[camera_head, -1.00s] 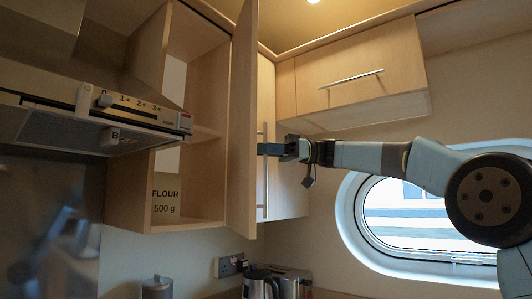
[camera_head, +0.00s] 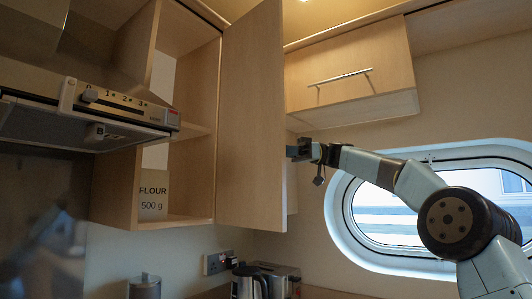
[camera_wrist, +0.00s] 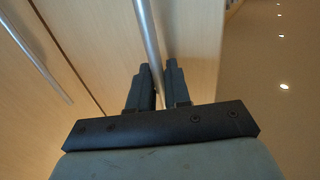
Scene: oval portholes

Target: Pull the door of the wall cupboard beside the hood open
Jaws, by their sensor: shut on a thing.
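The wall cupboard beside the hood stands open, its wooden door (camera_head: 252,120) swung outward so that its inner face shows in the head view. Inside the cupboard are a shelf and a flour packet (camera_head: 153,196) marked 500 g. My gripper (camera_head: 297,151) is at the door's free edge, on its far side; its tips are partly hidden by the door in the head view. In the wrist view my gripper (camera_wrist: 160,82) has its two dark fingers on either side of a metal bar handle (camera_wrist: 147,42), shut on it, against the door's wooden front.
The hood (camera_head: 90,110) is left of the cupboard. Another cupboard with a bar handle (camera_head: 345,76) hangs at upper right. The oval porthole (camera_head: 410,215) is behind my arm. A kettle (camera_head: 248,284) and a metal canister (camera_head: 145,288) stand below.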

